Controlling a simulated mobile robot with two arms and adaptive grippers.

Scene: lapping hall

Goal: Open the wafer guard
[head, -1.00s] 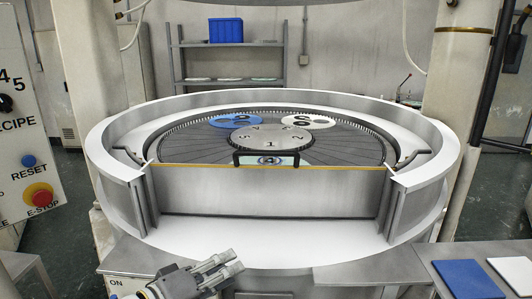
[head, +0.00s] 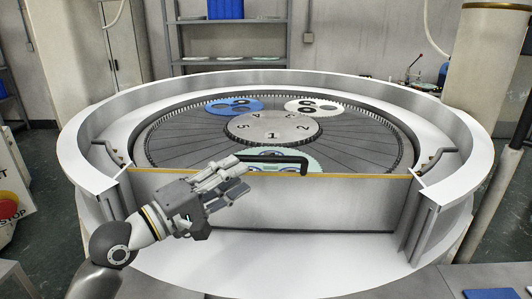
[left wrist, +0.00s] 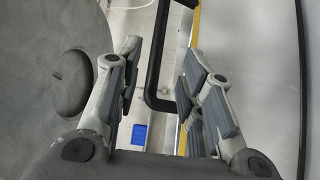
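The wafer guard (head: 320,205) is an upright grey panel with a yellow top edge, standing across the front opening of the white ring housing. Its black bar handle (head: 290,161) rises at the middle of the top edge. My left gripper (head: 243,178) is in front of the guard, at the handle's left end, and covers part of the panel. In the left wrist view the fingers (left wrist: 163,85) are spread apart. The black handle (left wrist: 153,75) shows in the gap between them, apparently apart from both fingers. My right gripper is not in view.
Behind the guard, a lapping plate (head: 200,152) carries a numbered centre disc (head: 273,128) and blue, white and pale green carriers. The white housing rim (head: 95,165) curves around both sides. A blue pad (head: 492,294) lies at lower right.

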